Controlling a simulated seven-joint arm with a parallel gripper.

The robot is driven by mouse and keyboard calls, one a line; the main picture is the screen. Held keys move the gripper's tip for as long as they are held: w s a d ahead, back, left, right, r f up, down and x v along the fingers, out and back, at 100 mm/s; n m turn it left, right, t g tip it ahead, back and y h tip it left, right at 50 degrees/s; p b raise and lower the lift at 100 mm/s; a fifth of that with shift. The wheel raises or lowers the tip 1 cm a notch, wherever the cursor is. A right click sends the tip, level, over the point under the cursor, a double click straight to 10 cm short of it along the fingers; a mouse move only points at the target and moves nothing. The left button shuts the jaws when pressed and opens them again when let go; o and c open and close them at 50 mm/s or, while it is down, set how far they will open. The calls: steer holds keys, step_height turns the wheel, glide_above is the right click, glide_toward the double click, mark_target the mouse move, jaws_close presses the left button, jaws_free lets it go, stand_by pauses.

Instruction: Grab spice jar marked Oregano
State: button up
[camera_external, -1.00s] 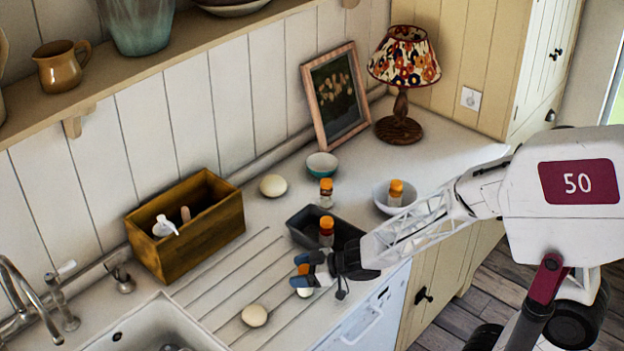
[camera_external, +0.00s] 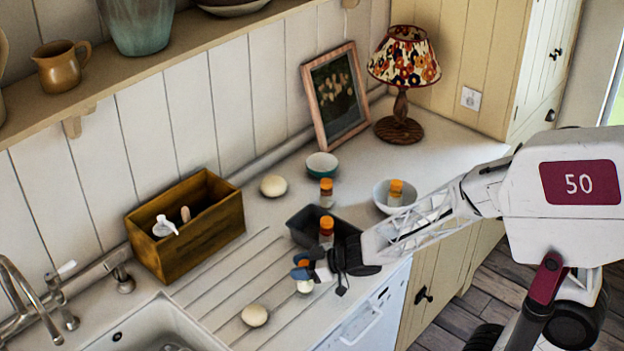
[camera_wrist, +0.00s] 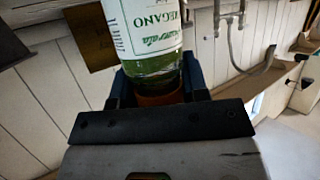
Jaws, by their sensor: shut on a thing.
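My gripper (camera_external: 307,267) is shut on a spice jar (camera_external: 304,287) with an orange cap, at the counter's front edge. In the wrist view the jar (camera_wrist: 147,28) sits between my gripper's fingers (camera_wrist: 160,88), with its cap end by the fingers. Its white label with green print shows "EGANO", the front of the word being cut off. I cannot tell if the jar is clear of the counter. Three other orange-capped jars stand behind: one on the counter (camera_external: 326,193), one at the dark tray (camera_external: 326,231), one in the white bowl (camera_external: 396,193).
The dark tray (camera_external: 300,232) is just behind my gripper. The white bowl (camera_external: 381,198) is to the right. A wooden box (camera_external: 160,262) and a sink (camera_external: 150,330) are at left.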

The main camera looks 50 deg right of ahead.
steer(key=shift+s+r, duration=0.2)
steer(key=shift+r, duration=0.8)
steer(key=s+d, duration=0.1)
steer(key=s, duration=0.6)
steer(key=s+d+r, duration=0.1)
steer(key=s+d, duration=0.1)
steer(key=s, duration=0.6)
steer(key=shift+d+r, duration=0.15)
steer(key=shift+d, duration=0.1)
steer(key=shift+s, duration=0.1)
